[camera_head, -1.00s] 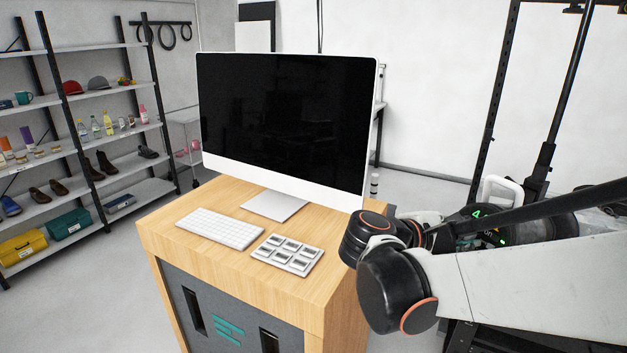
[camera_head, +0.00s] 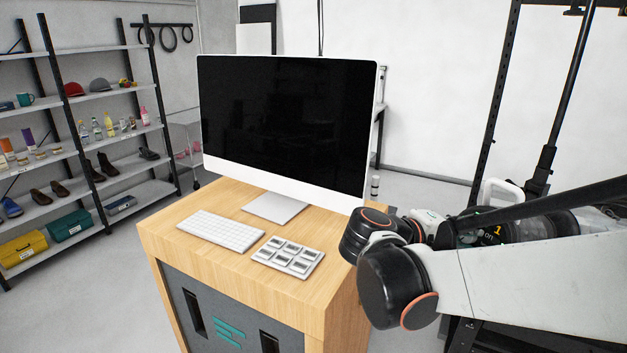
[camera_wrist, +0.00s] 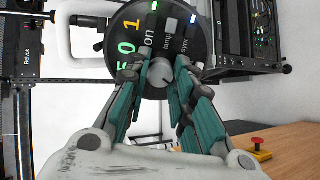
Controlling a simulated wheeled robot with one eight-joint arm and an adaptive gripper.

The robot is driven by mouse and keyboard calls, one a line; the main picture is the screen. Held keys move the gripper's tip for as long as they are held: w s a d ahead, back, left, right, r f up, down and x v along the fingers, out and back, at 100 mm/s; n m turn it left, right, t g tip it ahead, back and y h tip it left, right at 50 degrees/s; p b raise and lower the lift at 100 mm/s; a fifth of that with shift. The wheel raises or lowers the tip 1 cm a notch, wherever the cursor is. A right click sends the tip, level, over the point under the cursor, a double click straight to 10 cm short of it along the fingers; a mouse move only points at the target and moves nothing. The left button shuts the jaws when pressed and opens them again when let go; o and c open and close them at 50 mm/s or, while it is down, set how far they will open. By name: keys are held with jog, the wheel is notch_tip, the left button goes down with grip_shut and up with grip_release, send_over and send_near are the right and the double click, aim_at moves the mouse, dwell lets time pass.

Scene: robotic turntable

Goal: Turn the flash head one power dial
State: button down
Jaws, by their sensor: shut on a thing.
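The flash head (camera_wrist: 178,22) fills the upper middle of the wrist view, with its dark round back panel facing me. The panel shows a yellow "1", green digits and small lit marks. Its grey power dial (camera_wrist: 160,73) sits at the lower part of the panel. My gripper (camera_wrist: 158,68) has its teal-padded fingers on both sides of the dial and is shut on it. In the head view the flash head (camera_head: 562,224) is partly hidden behind my arm, with a yellow "1" showing. The dial and fingertips are hidden there.
A wooden desk (camera_head: 190,205) holds a monitor (camera_head: 285,125), a keyboard (camera_head: 220,230) and a key pad (camera_head: 288,256). Shelves (camera_head: 120,130) stand at the left. The wrist view shows a rack (camera_wrist: 245,40) at upper right and a red button (camera_wrist: 257,142) on a wooden surface.

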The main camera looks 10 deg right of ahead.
jog(key=shift+s+a+r, duration=0.1)
jog(key=shift+s, duration=0.05)
jog(key=c, duration=1.7)
grip_release()
jog(key=shift+o, duration=0.3)
jog(key=shift+s+a, duration=0.15)
